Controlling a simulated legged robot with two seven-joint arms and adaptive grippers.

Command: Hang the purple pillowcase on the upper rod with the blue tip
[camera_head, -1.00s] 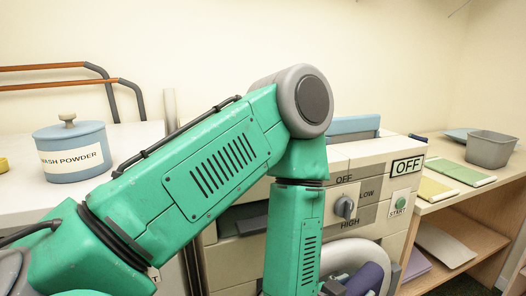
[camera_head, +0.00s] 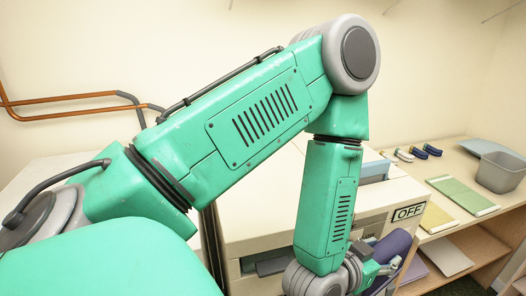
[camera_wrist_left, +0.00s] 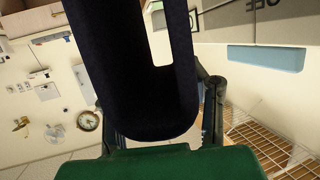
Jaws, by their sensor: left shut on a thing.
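My right gripper is not in view.
Copper pipes (camera_head: 65,99) run along the left wall.

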